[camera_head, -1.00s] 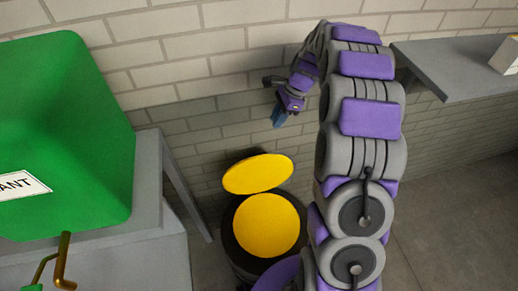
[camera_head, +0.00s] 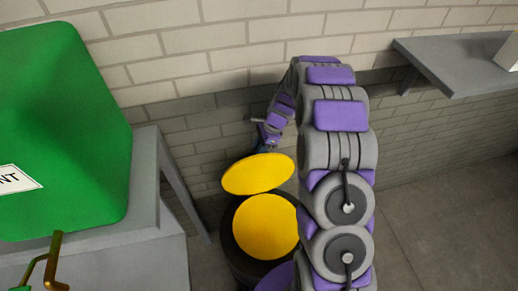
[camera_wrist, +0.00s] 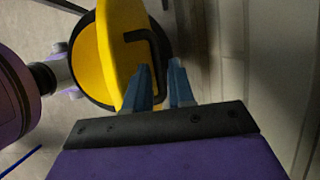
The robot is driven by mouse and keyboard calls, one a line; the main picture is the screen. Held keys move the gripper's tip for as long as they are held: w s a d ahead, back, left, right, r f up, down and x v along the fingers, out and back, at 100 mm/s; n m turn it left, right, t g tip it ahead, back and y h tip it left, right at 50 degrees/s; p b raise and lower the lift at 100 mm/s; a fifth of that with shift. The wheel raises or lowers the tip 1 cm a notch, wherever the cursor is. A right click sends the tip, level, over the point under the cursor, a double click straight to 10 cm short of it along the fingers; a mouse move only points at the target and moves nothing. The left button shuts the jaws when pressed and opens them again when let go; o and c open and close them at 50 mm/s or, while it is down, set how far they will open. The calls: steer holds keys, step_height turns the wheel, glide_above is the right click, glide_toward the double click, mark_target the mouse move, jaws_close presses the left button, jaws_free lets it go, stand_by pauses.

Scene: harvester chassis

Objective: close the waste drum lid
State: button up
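The waste drum (camera_head: 236,262) is dark with a round yellow face inside its rim, low in the middle of the head view. Its yellow lid (camera_head: 258,174) stands raised and tilted at the drum's wall side. My gripper (camera_head: 264,147) is just above and behind the lid's upper edge, its fingertips partly hidden there. In the wrist view the lid (camera_wrist: 120,35) has a bent black handle (camera_wrist: 150,42), and the drum's yellow face (camera_wrist: 88,60) lies beyond it. My gripper's blue fingers (camera_wrist: 159,88) are apart, with the handle's lower end appearing between them; I cannot tell whether they touch it.
A green container (camera_head: 65,120) stands on a grey bench (camera_head: 145,185) left of the drum. A brick wall (camera_head: 215,60) is close behind the lid. A grey shelf (camera_head: 460,65) with a white box (camera_head: 507,52) is at the right. The floor at the lower right is clear.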

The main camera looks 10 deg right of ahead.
steer(key=shift+c, duration=0.4)
jaws_close()
